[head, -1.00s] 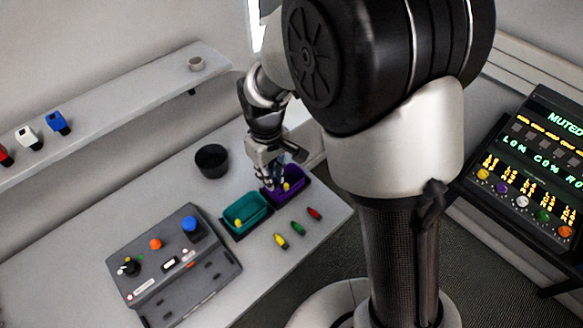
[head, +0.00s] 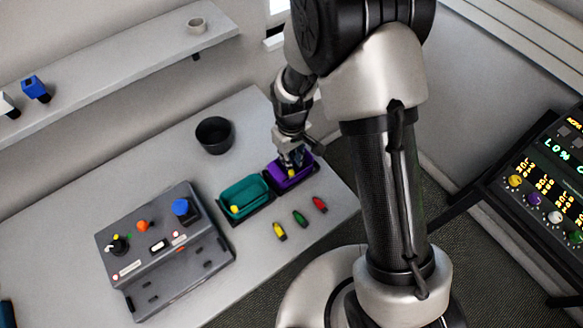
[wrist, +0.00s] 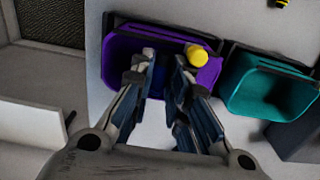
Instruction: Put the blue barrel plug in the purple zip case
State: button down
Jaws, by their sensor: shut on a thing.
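The purple zip case (head: 276,181) sits near the table's right end in the head view, and it fills the upper middle of the wrist view (wrist: 118,48). My gripper (head: 291,163) points down into or just above this case. In the wrist view my fingers (wrist: 167,68) are over the case, closed on a small dark blue thing (wrist: 158,82), which looks like the blue barrel plug. It is mostly hidden by the fingers. A yellow round thing (wrist: 197,56) lies at the case's side, right beside the right fingertip.
A teal case (head: 255,206) with a yellow thing (head: 235,209) in it stands next to the purple one. Yellow (head: 279,232), green (head: 300,218) and red (head: 320,204) plugs lie in front. A dark cup (head: 214,135) stands behind; a grey control box (head: 165,250) is at left.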

jog(key=shift+f+b, duration=0.5)
jog(key=shift+f, duration=1.9)
jog(key=shift+f, duration=0.1)
jog(key=c, duration=1.5)
grip_release()
jog(key=shift+c, duration=0.2)
notch_tip(320, 180, up, 12)
jog(key=p, duration=0.3)
jog(key=shift+d+r, duration=0.1)
jog(key=shift+r, duration=0.15)
jog(key=s+d+r+m+t, duration=0.1)
jog(key=s+d+r, duration=0.2)
jog(key=r, duration=0.4)
jog(key=s+d+r+m+t, duration=0.1)
jog(key=s+d+r+m, duration=0.2)
jog(key=r, duration=0.4)
jog(key=s+d+r+t, duration=0.1)
jog(key=s+d+r, duration=0.25)
jog(key=r, duration=0.35)
jog(key=s+d+r+m+t, duration=0.1)
jog(key=s+d+r+m, duration=0.1)
jog(key=s, duration=0.8)
jog(key=shift+d+r+m+t, duration=0.3)
jog(key=shift+d+r+m, duration=0.1)
jog(key=shift+d+r, duration=0.2)
